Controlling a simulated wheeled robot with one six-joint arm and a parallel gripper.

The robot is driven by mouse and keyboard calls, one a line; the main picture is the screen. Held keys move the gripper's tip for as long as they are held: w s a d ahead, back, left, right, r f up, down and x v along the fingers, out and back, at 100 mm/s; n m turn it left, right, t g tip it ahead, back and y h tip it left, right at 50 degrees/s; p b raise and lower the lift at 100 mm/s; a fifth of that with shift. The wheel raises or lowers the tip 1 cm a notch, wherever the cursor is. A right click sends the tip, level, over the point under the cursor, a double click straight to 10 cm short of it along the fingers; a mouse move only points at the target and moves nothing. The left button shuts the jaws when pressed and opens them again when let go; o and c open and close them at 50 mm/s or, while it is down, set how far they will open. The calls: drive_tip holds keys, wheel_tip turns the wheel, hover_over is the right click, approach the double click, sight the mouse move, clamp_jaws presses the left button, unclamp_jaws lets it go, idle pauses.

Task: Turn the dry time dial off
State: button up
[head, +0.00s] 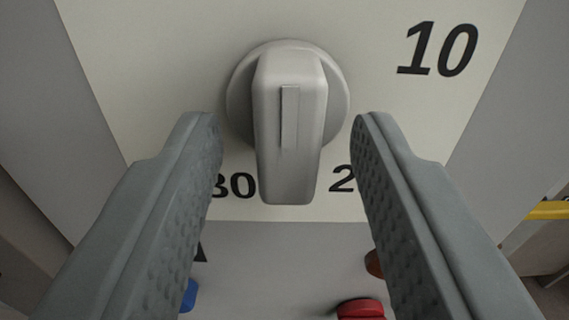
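The dial (291,150) is a light grey knob with a round base and a long raised grip, on a pale panel plate (165,60). Its grip points downward, between the printed 30 and a partly hidden number starting with 2. The number 10 is printed at the upper right. My gripper (282,135) is open, with one dark grey finger on each side of the dial. A visible gap lies between each finger and the grip. The fingers cover parts of the lower numbers. No off mark is in view.
Below the plate, on the grey panel front (280,265), are a red button (360,309), a brown part (374,264) and a blue part (189,296), each partly hidden by the fingers. A yellow bar (548,210) shows at the right edge.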

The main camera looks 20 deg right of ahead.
drive_tip(key=v, duration=1.6)
drive_tip(key=shift+s, duration=0.3)
drive_tip(key=s+d+r+n+t+y, duration=0.1)
drive_tip(key=s+r+y, duration=0.25)
drive_tip(key=s, duration=0.45)
drive_tip(key=s+d+r+n+t+y, duration=0.1)
drive_tip(key=s+r+y, duration=0.1)
drive_tip(key=s+r, duration=0.45)
drive_tip(key=s+d+f+g, duration=0.1)
drive_tip(key=s+f, duration=0.1)
drive_tip(key=s, duration=0.8)
drive_tip(key=s+d+f+n, duration=0.1)
drive_tip(key=s+d+f, duration=0.1)
drive_tip(key=s, duration=0.9)
drive_tip(key=shift+f+g, duration=0.4)
drive_tip(key=shift+f, duration=0.05)
drive_tip(key=shift+s, duration=0.1)
